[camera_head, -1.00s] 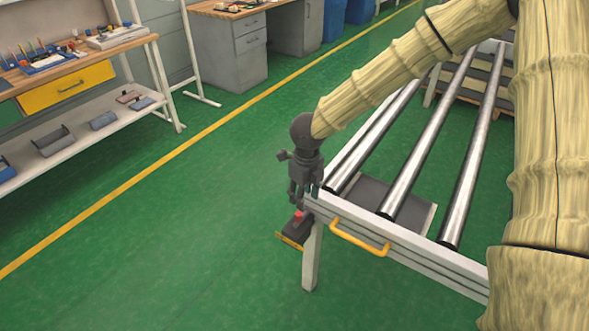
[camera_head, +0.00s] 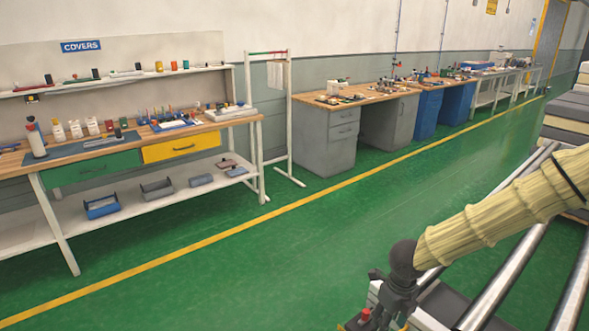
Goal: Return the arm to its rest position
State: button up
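My arm, in a pale yellow ribbed sleeve, reaches in from the right edge of the head view. My dark grey gripper (camera_head: 388,318) hangs at its end, pointing down at the lower right, and its fingertips are at or below the bottom edge of the picture. I cannot tell whether the fingers are open or shut. The gripper is over the near left corner of the roller conveyor (camera_head: 425,319), close to a red button (camera_head: 366,314). I cannot tell whether it touches the button. No held object shows.
A workbench (camera_head: 215,126) with drawers and bottles stands at the left. Desks (camera_head: 330,140) and blue cabinets (camera_head: 428,112) line the back wall. Stacked mattresses (camera_head: 568,115) show at the right edge. The green floor between the benches and the conveyor is clear.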

jog(key=s+a+n+h, duration=0.1)
jog(key=s+n, duration=0.1)
jog(key=s, duration=0.8)
jog(key=w+d+f+n+h, duration=0.1)
jog(key=w+f+n, duration=0.1)
jog(key=f, duration=0.4)
jog(key=w+f+n+h, duration=0.1)
jog(key=f+n, duration=0.2)
jog(key=f, duration=0.3)
jog(key=s+d+f+n, duration=0.1)
jog(key=s+f+n, duration=0.3)
jog(key=s+n, duration=0.1)
jog(key=s+a+f+n+y, duration=0.1)
jog(key=s+f+n, duration=0.2)
jog(key=s+n, duration=0.6)
jog(key=s+a+f+n+y, duration=0.1)
jog(key=s+f+n, duration=0.3)
jog(key=s, duration=1.7)
jog(key=n, duration=0.5)
jog(key=shift+a+y, duration=0.25)
jog(key=shift+y, duration=0.15)
